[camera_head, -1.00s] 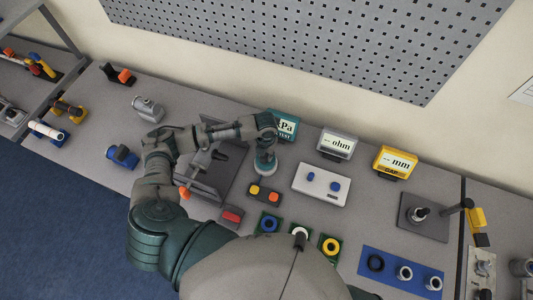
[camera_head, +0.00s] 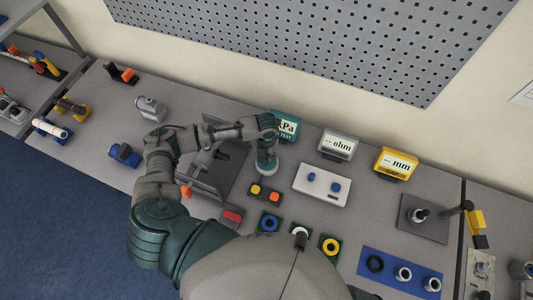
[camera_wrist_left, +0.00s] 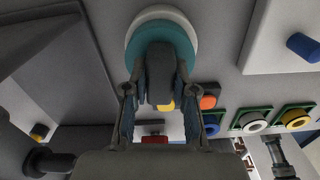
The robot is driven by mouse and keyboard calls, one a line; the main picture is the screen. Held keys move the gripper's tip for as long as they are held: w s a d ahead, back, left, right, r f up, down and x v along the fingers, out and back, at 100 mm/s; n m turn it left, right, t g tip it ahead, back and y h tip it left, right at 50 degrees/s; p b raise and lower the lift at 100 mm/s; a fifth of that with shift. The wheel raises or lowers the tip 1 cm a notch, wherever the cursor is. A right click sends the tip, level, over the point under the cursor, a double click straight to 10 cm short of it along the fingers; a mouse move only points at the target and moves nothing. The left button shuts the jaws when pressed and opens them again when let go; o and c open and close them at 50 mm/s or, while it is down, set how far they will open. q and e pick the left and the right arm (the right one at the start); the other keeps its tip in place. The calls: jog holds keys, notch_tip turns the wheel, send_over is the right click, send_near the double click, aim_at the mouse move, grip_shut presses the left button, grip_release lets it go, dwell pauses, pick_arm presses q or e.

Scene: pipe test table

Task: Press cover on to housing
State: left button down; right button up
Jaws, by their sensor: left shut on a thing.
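A round teal piece on a white base (camera_head: 266,166) stands on the table below the teal kPa display. In the left wrist view its teal-and-white disc (camera_wrist_left: 161,35) lies beyond a dark grey handle (camera_wrist_left: 161,75). My left gripper (camera_head: 266,146) comes down over this piece from above. In the left wrist view the gripper's two fingers (camera_wrist_left: 160,108) are on either side of the handle, shut on it. Part of the piece is hidden by the gripper and handle. I cannot tell from the frames which parts are the cover and the housing. My right gripper does not show.
A grey fixture (camera_head: 207,170) lies under my left forearm. The kPa display (camera_head: 285,124), ohm display (camera_head: 337,144) and mm display (camera_head: 395,163) stand behind. A white plate with blue knobs (camera_head: 322,184) and a block with yellow and orange buttons (camera_head: 265,194) are close by.

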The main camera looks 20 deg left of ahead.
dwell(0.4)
pick_arm(q)
jog(key=shift+c, duration=1.9)
grip_release()
jog(key=shift+r, duration=0.15)
jog(key=shift+r+p, duration=0.7)
jog(key=shift+r, duration=2.7)
jog(key=shift+f, duration=0.1)
